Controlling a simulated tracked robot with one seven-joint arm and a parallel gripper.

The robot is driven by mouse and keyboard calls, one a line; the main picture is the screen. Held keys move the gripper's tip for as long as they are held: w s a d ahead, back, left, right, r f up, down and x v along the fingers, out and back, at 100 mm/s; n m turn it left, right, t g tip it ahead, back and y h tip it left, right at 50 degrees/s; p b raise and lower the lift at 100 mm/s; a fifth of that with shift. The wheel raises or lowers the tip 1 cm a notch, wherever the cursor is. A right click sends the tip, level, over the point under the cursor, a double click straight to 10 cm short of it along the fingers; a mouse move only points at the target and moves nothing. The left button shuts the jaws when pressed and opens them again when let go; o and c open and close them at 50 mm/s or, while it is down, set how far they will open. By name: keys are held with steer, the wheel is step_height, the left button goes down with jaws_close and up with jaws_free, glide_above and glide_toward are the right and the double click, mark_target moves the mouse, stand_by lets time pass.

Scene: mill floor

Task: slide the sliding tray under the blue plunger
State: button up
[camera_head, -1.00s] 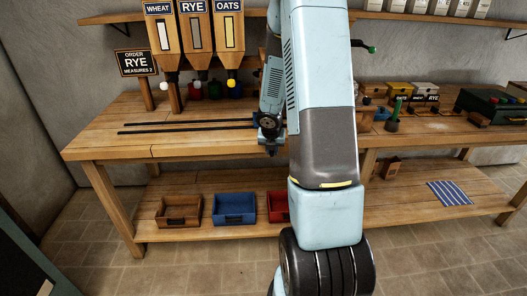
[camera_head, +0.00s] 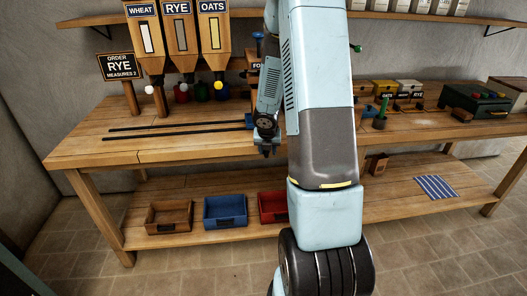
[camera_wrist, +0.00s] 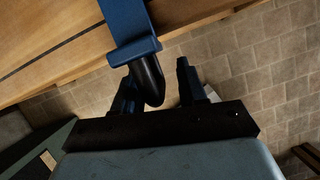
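The blue plunger (camera_head: 258,36) stands up at the back of the bench, just left of my arm, above a wooden block with a partly hidden label. A sliver of blue, seemingly the sliding tray (camera_head: 249,121), shows at the right end of the black rails; my arm hides the rest. In the wrist view a blue part of it (camera_wrist: 132,35) ends in a black handle (camera_wrist: 147,82). My gripper (camera_head: 266,151) is at the bench's front edge. In the wrist view my gripper (camera_wrist: 158,88) has its fingers apart, with the handle between them, nearer the left finger. I cannot tell whether they touch.
Two black rails (camera_head: 180,130) run along the bench left of my arm. Grain hoppers (camera_head: 178,40) stand behind them. Brown (camera_head: 169,218), blue (camera_head: 225,212) and red (camera_head: 272,207) bins sit on the lower shelf. Small boxes and a green case (camera_head: 476,101) are at the right.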

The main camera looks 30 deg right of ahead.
steer(key=shift+a, duration=0.1)
steer(key=shift+s+a+r, duration=0.1)
steer(key=shift+s+r, duration=0.25)
steer(key=shift+r, duration=0.25)
steer(key=v, duration=1.2)
steer(key=shift+r, duration=0.15)
